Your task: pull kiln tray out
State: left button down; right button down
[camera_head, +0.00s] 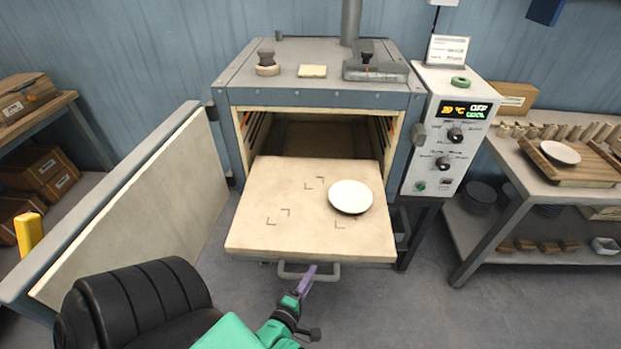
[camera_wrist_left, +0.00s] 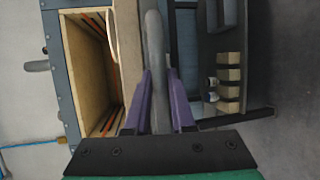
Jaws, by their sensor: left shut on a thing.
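The kiln tray (camera_head: 260,190) is a flat cream slab that sticks well out of the open front of the kiln (camera_head: 320,97). A white plate (camera_head: 350,197) lies on its right half, among dark corner marks. A grey handle (camera_head: 308,274) hangs below the tray's front edge. My left gripper (camera_head: 306,277) is at the handle and shut on it. In the left wrist view the purple fingers of the gripper (camera_wrist_left: 160,100) stand on both sides of the grey handle bar (camera_wrist_left: 155,50). My right gripper is not in view.
The kiln door (camera_head: 130,205) stands swung open at the left. A control box (camera_head: 445,135) is on the kiln's right side. A bench (camera_head: 560,185) with a wooden rack and another plate (camera_head: 560,152) stands at the right. The floor in front is clear.

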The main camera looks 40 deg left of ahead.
pick_arm(q)
jog(key=shift+s+d+f, duration=0.1)
jog(key=shift+d, duration=0.05)
jog(key=c, duration=0.8)
grip_release()
jog(key=shift+o, duration=0.2)
jog(key=b+v, duration=0.1)
jog(key=v, duration=1.3)
jog(key=shift+s+b, duration=0.2)
jog(key=shift+b, duration=0.1)
jog(key=shift+d, duration=0.1)
